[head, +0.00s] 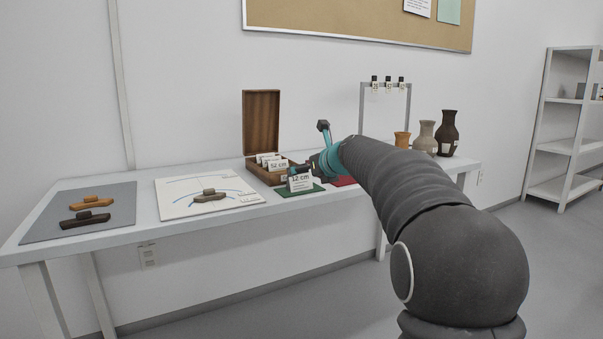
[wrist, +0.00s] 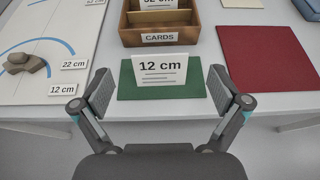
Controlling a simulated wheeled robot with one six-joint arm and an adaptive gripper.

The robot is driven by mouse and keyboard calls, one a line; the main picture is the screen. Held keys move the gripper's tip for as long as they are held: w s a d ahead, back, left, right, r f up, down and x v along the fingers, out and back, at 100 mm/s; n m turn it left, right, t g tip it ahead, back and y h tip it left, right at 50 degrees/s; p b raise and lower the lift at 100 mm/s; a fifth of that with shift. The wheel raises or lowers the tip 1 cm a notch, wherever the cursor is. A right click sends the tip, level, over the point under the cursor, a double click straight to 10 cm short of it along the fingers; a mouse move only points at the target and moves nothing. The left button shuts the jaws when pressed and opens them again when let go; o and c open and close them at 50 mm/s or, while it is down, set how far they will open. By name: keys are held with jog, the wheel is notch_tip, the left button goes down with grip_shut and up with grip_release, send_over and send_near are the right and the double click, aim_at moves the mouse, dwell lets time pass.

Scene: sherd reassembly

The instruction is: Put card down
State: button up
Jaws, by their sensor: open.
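The white 12 cm card (wrist: 160,68) stands upright on the green mat (wrist: 194,92) near the table's front edge. It also shows in the head view (head: 300,182) on the green mat (head: 287,192). My gripper (wrist: 160,92) is open, with one finger on each side of the card and a visible gap to both. In the head view my gripper (head: 318,165) is partly hidden by my arm, just right of the card.
The wooden card box (wrist: 160,38), labelled CARDS, sits directly behind the mat. A red mat (wrist: 265,60) lies to the right. A white sheet (wrist: 50,85) with blue arcs and a brown sherd (wrist: 25,64) lies left. Vases (head: 448,130) stand at the table's right end.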

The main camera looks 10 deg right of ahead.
jog(key=v, duration=0.6)
jog(key=shift+s+r, duration=0.2)
jog(key=shift+s, duration=0.15)
jog(key=shift+d, duration=0.1)
jog(key=s+a+f+n+g, duration=0.1)
jog(key=s+a+f+n, duration=0.15)
jog(key=s+n, duration=0.45)
jog(key=s+a+f+n+g+h, duration=0.15)
jog(key=s+f+n, duration=0.3)
jog(key=s, duration=0.45)
jog(key=s+a+f+n+g, duration=0.2)
jog(key=s+n, duration=0.4)
jog(key=s, duration=0.1)
jog(key=s+d+f+n+g+h, duration=0.1)
jog(key=s+f+n, duration=0.6)
jog(key=s, duration=0.3)
jog(key=s+d+f+n+g+h, duration=0.1)
jog(key=s+d+f+n+g, duration=0.1)
jog(key=s+f+n, duration=0.4)
jog(key=s+n, duration=0.2)
jog(key=s, duration=0.2)
jog(key=shift+f+h, duration=0.35)
jog(key=shift+f, duration=0.05)
jog(key=shift+s, duration=0.1)
